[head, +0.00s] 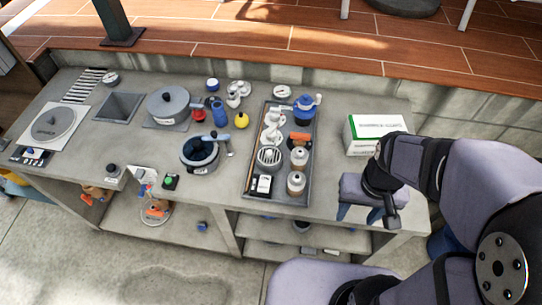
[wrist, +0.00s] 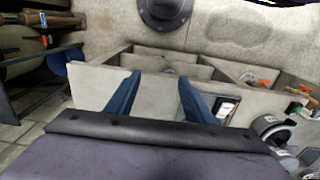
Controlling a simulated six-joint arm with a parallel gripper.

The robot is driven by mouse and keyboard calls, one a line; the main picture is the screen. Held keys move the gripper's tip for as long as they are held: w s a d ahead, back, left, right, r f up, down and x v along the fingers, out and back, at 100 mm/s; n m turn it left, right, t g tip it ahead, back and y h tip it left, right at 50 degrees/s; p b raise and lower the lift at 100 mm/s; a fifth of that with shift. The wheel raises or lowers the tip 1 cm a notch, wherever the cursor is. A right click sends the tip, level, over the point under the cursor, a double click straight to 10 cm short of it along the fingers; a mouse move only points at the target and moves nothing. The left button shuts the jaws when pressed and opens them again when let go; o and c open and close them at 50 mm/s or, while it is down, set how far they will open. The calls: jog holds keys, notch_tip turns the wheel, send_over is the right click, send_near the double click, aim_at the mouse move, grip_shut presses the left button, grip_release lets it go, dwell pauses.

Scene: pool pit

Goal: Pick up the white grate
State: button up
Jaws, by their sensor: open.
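A white slatted grate (head: 84,85) lies flat at the back left of the grey bench. A round, pale, ribbed grate (head: 269,156) sits in the dark tray, in its left column; I cannot tell which of the two the task names. My gripper (head: 366,214) is at the bench's right front, well to the right of both, with its blue fingers apart and pointing down. In the wrist view, my gripper (wrist: 158,95) has nothing between its fingers, and I cannot make out either grate there.
The dark tray (head: 248,186) holds several jars and fittings. A green-and-white box (head: 374,134) stands behind my gripper. A blue pot (head: 200,153), a grey lidded pot (head: 169,104) and a yellow item (head: 241,120) stand left of the tray. The bench front has open shelves.

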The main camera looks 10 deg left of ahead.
jog(key=shift+c, duration=0.8)
